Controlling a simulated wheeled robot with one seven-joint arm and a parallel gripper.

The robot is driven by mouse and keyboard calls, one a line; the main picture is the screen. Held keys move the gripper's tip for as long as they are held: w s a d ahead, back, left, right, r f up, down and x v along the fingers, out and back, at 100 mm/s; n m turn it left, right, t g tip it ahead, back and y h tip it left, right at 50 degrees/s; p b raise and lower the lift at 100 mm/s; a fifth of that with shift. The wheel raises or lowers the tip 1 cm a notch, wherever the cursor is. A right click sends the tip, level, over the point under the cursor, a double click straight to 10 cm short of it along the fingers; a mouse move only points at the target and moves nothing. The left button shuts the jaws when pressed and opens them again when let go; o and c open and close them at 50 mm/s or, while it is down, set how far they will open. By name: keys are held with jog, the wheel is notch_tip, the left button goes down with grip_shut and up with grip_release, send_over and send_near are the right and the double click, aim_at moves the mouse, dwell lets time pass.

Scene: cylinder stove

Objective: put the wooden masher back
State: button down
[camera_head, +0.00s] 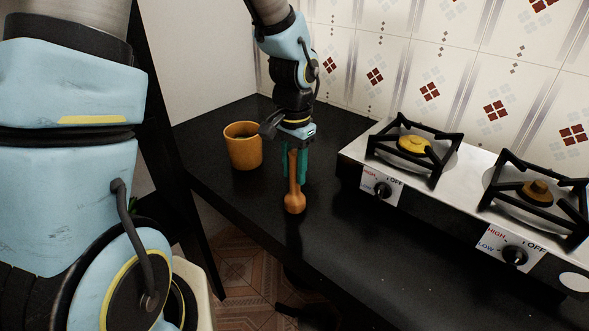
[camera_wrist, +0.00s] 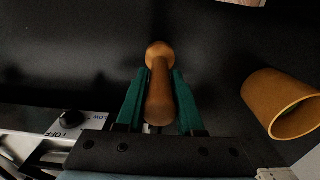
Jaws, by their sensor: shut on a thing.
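The wooden masher (camera_head: 294,198) is an orange-brown stick with a wider, rounded lower end. My gripper (camera_head: 294,172) is shut on its upper part, and the masher hangs nearly upright with the wide end down, over the black counter. In the wrist view the masher (camera_wrist: 160,90) lies between the green fingers of my gripper (camera_wrist: 160,95). I cannot tell whether its lower end touches the counter. An orange-brown cup (camera_head: 243,146) stands upright on the counter, left of my gripper. In the wrist view the cup (camera_wrist: 280,104) is at the right, apart from the masher.
A two-burner stove (camera_head: 420,190) with black pan supports and knobs stands to the right of my gripper. A tiled wall (camera_head: 430,60) is behind. The black counter (camera_head: 350,250) is bare in front of the stove. The counter's front edge drops to a tiled floor (camera_head: 240,265).

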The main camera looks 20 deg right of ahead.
jog(key=shift+f, duration=0.25)
jog(key=shift+f, duration=0.1)
jog(key=c, duration=0.5)
grip_release()
jog(key=shift+c, duration=0.2)
notch_tip(320, 180, up, 12)
jog(key=shift+r+b, duration=0.2)
jog(key=shift+b, duration=0.25)
jog(key=a+f+n, duration=0.2)
jog(key=a+n, duration=0.1)
jog(key=a, duration=0.5)
jog(key=w+a+f+n+t, duration=0.1)
jog(key=a+n, duration=0.3)
jog(key=a, duration=0.5)
jog(key=a+f+n, duration=0.2)
jog(key=a+n, duration=0.2)
jog(key=a, duration=0.4)
jog(key=shift+w+a+f+t, duration=0.15)
jog(key=shift+f+t, duration=0.15)
jog(key=shift+f, duration=0.05)
